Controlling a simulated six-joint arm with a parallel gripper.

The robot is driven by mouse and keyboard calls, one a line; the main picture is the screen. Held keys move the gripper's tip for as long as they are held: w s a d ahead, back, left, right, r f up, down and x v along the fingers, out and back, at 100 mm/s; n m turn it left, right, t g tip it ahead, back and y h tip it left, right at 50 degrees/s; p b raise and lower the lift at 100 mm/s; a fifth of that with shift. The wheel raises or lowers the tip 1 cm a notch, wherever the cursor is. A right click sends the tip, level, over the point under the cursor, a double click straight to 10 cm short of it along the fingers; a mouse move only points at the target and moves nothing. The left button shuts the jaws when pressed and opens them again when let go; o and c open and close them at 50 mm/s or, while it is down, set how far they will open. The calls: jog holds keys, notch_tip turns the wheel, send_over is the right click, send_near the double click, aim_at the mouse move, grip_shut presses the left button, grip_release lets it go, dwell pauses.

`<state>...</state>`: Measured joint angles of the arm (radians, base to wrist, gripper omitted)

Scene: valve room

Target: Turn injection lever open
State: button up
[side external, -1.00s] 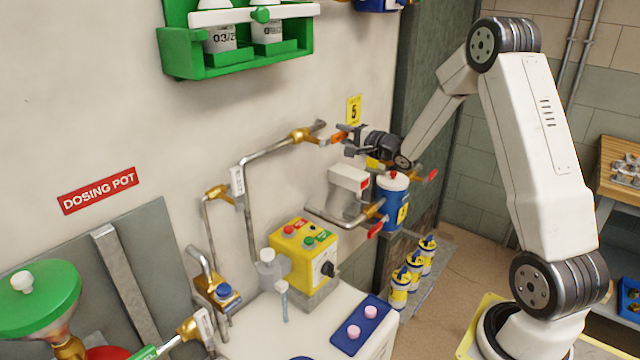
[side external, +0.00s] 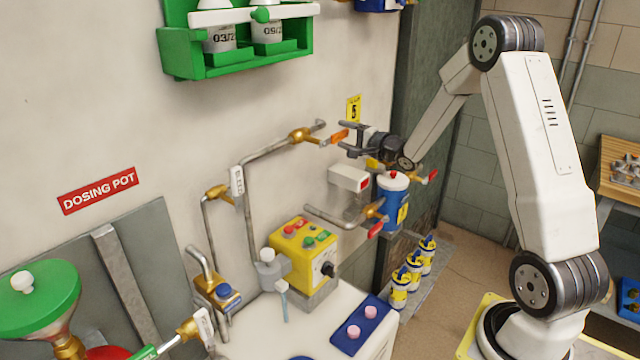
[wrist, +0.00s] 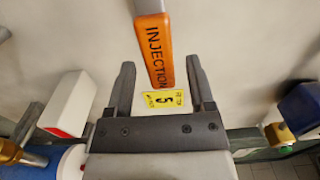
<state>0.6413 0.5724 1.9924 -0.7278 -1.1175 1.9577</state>
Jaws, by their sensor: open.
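The injection lever (wrist: 156,52) is an orange handle with black lettering, running down between my open fingers in the wrist view. In the side view the orange lever (side external: 339,136) sits at the end of a brass valve (side external: 301,135) on the wall pipe. My gripper (wrist: 160,63) is open, with one finger on each side of the lever and visible gaps between. In the side view my gripper (side external: 350,138) is at the lever's free end.
A white box with a red end (side external: 348,178) is on the wall below my gripper. A blue canister (side external: 392,208) with red-handled valves stands close by. A yellow button box (side external: 303,254) is lower left.

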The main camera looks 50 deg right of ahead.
jog(key=s, duration=0.7)
dwell(0.4)
jog(key=s+a+f+n+g+h, duration=0.1)
jog(key=a+f+n+g, duration=0.25)
jog(key=a, duration=0.25)
jog(key=s+a+f+n+g+h, duration=0.1)
jog(key=a+f+n+g, duration=0.25)
jog(key=a+n, duration=0.2)
jog(key=s+a+f+n+g+y, duration=0.2)
jog(key=s+a+n+g, duration=0.6)
jog(key=s+a, duration=0.4)
jog(key=shift+s+a+f+n, duration=0.4)
jog(key=shift+s+f+n, duration=0.2)
jog(key=shift+f, duration=0.2)
